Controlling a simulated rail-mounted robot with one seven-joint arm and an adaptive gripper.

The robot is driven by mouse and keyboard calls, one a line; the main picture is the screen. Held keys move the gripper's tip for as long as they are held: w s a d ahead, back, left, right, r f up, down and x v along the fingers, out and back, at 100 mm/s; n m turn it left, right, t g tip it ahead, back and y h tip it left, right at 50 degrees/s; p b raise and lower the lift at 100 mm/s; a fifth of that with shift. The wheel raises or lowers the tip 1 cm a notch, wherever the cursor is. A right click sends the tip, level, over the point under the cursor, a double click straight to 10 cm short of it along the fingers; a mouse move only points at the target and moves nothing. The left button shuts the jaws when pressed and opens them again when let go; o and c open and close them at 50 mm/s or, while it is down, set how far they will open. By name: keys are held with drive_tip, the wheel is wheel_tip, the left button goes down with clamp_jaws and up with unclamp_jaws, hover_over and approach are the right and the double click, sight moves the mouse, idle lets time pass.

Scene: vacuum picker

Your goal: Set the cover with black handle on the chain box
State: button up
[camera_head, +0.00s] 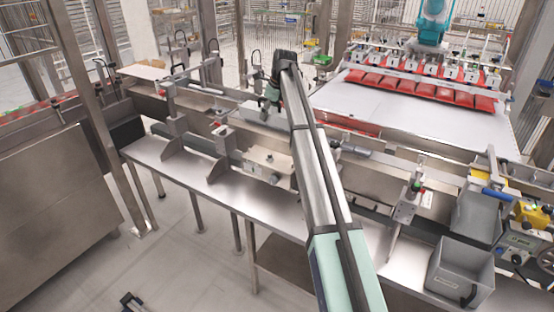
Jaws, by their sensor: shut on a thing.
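My gripper (268,108) is at the far end of my arm, small and dark in the picture, pointing down over the middle of the conveyor line. It is shut on what appears to be the cover with black handle (250,113), a pale flat metal piece just below it. The handle is hidden by the fingers. I cannot tell whether the cover touches anything beneath. A metal housing (262,159) on the near side of the line, just below the gripper in the picture, may be the chain box. My arm hides part of its right side.
A steel ledge (180,163) runs along the front of the line. Two grey bins (460,270) stand at the lower right. Red packs (410,87) lie on a white belt (400,115) at the back right, below a suction-cup picker. A steel post (88,100) stands left.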

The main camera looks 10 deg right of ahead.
wheel_tip(320, 180, down, 19)
drive_tip(key=p, duration=0.3)
drive_tip(key=shift+p, duration=0.4)
drive_tip(key=shift+f, duration=0.1)
drive_tip(key=o, duration=1.5)
drive_tip(key=shift+c, duration=0.2)
drive_tip(key=b+v, duration=0.2)
drive_tip(key=v, duration=1)
